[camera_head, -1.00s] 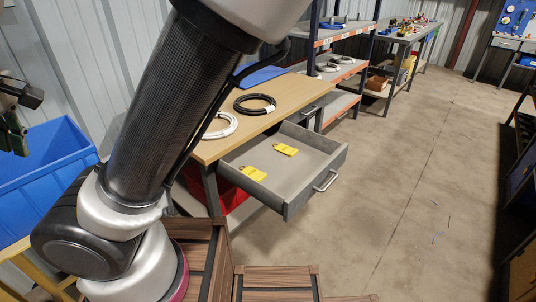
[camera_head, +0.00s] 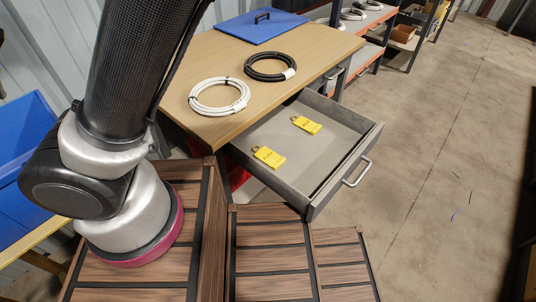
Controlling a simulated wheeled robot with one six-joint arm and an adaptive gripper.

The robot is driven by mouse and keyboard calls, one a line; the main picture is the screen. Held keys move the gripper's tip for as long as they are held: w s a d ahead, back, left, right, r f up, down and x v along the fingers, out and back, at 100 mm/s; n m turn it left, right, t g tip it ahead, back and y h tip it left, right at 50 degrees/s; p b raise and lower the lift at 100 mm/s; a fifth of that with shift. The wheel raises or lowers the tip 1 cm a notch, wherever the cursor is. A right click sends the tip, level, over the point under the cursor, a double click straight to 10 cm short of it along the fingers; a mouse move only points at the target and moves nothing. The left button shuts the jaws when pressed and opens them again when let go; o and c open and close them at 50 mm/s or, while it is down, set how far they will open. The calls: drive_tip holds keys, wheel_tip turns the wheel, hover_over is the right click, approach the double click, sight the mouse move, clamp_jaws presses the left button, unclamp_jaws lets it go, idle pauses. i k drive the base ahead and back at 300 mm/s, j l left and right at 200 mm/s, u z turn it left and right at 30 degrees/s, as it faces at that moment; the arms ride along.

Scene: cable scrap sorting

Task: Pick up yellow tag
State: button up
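Two yellow tags lie flat inside an open grey drawer (camera_head: 320,189) under the wooden workbench. One yellow tag (camera_head: 269,157) is nearer, at the drawer's left side. The other yellow tag (camera_head: 307,125) lies farther back. Each has a small loop at its upper left end. The tags are apart from each other and from the drawer walls. My arm rises at the left of the picture, and my gripper is out of view.
A white cable coil (camera_head: 219,97), a black cable coil (camera_head: 270,67) and a blue panel with a handle (camera_head: 262,27) lie on the workbench top (camera_head: 190,62). A blue bin (camera_head: 25,170) stands at left. The floor at right is mostly clear.

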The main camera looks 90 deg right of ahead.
sight(266, 154)
drive_tip(key=j+z, duration=0.2)
drive_tip(key=z, duration=0.25)
drive_tip(key=j+z, duration=0.25)
drive_tip(key=z, duration=0.2)
drive_tip(key=j+z, duration=0.25)
drive_tip(key=z, duration=0.25)
drive_tip(key=j+z, duration=0.25)
drive_tip(key=z, duration=0.2)
drive_tip(key=k+j+z, duration=0.1)
drive_tip(key=z, duration=0.35)
drive_tip(key=j+z, duration=0.1)
drive_tip(key=z, duration=0.3)
drive_tip(key=j+z, duration=0.1)
drive_tip(key=z, duration=0.3)
drive_tip(key=j+z, duration=0.15)
drive_tip(key=z, duration=0.25)
